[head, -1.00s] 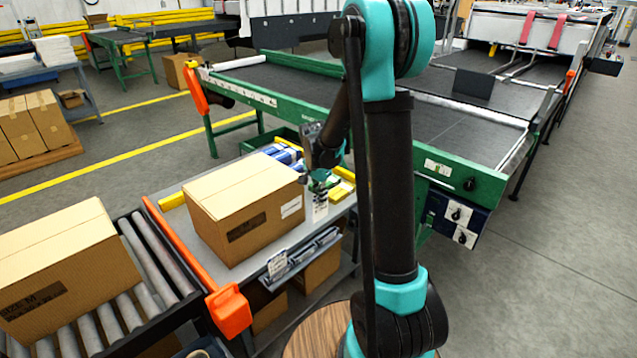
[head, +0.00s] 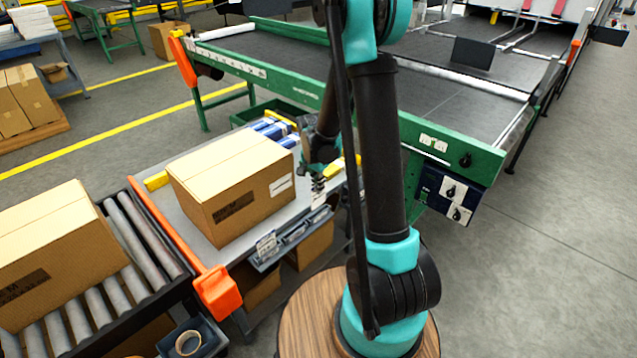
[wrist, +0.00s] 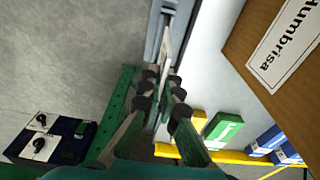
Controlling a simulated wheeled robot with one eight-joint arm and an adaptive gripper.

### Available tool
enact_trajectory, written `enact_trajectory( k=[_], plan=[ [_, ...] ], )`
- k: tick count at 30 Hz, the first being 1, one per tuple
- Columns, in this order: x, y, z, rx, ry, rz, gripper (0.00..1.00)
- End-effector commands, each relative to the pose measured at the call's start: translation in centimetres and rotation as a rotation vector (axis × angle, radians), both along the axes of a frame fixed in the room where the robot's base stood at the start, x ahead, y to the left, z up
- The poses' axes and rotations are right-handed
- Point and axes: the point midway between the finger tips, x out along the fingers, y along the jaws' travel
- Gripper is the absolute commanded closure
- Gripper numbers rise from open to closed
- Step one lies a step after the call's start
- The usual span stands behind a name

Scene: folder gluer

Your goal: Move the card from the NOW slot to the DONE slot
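The card (head: 319,199) is a small white upright plate with dark print, below my gripper in the head view. My gripper (head: 318,184) points down over the right end of the grey slot rack (head: 290,238) on the table's front edge. In the wrist view the card (wrist: 180,38) shows nearly edge-on as a thin white strip between the fingertips of my gripper (wrist: 164,84), which look closed on it. Whether its lower edge is inside a slot cannot be told. Another white printed card (head: 266,246) stands at the rack's left end. Slot labels are not readable.
A large cardboard box (head: 230,190) stands on the table left of my gripper. Blue packs (head: 275,130), a green pack (wrist: 222,130) and yellow pieces lie behind. A green-framed conveyor (head: 455,150) with a switch box (head: 445,193) stands close right.

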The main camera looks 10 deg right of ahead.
Motion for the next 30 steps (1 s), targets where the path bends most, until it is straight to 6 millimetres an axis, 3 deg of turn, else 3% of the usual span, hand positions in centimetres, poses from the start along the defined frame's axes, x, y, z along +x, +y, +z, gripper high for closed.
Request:
enact_trajectory(
  k=[18, 30],
  plan=[
    [0.0, 0.0, -3.9, 0.0, 0.0, 0.0, 1.0],
    [0.0, 0.0, -5.6, 0.0, 0.0, 0.0, 1.0]
  ],
)
